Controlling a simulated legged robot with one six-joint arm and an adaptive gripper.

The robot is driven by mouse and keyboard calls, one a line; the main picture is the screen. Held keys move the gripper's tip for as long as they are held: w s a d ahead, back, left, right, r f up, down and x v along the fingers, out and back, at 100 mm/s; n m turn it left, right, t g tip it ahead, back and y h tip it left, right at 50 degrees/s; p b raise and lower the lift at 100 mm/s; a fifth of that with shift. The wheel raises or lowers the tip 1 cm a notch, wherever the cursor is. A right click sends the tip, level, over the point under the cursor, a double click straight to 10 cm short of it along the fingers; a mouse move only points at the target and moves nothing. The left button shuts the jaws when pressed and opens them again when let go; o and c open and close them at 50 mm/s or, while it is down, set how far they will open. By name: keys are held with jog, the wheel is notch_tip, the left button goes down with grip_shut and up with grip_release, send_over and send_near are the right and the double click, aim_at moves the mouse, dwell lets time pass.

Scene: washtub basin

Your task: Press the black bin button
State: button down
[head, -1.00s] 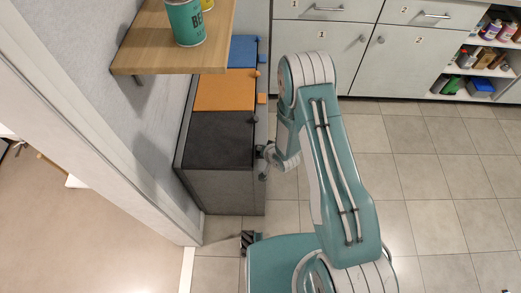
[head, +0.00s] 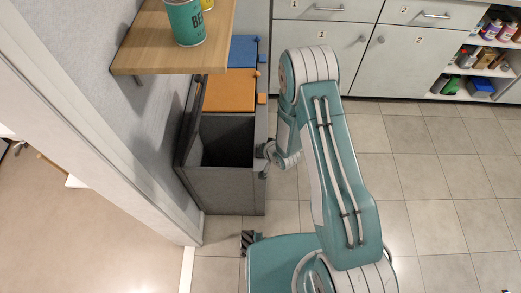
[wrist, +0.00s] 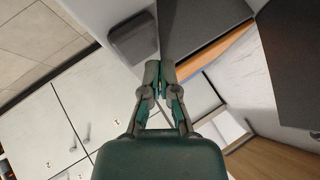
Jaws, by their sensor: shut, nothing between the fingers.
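The black bin (head: 222,190) stands nearest in the row along the left wall. Its lid (head: 188,125) is up against the wall, and its dark inside shows. My gripper (head: 265,161) is at the right side of this bin, near its top edge. In the wrist view my gripper (wrist: 160,68) is shut and empty. A dark block, apparently the black bin button (wrist: 137,36), is just beyond and left of the fingertips. I cannot tell whether they touch. In the head view the button is hard to separate from my gripper.
The orange bin (head: 229,93) and blue bin (head: 243,51) stand behind, both lids down. A wooden shelf (head: 150,42) with a green can (head: 186,22) overhangs at left. Grey cabinets (head: 350,55) line the back. The tiled floor (head: 440,190) at right is clear.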

jog(key=shift+r, duration=2.5)
jog(key=s+d+r+h, duration=0.15)
jog(key=d+r, duration=0.35)
jog(key=r, duration=0.8)
jog(key=d+r+h, duration=0.3)
jog(key=d+r, duration=0.2)
jog(key=r, duration=0.8)
jog(key=s+d+r, duration=0.1)
jog(key=s+r, duration=0.4)
jog(key=s, duration=0.2)
jog(key=s+d+r+n+g, duration=0.1)
jog(key=s+r, duration=0.3)
jog(key=s, duration=0.4)
jog(key=s+d+r+n+g, duration=0.1)
jog(key=s+d+r, duration=0.1)
jog(key=s+r, duration=0.3)
jog(key=s, duration=0.3)
jog(key=shift+s+d+r+h, duration=0.15)
jog(key=shift+s+r+h, duration=0.1)
jog(key=shift+r+h, duration=0.1)
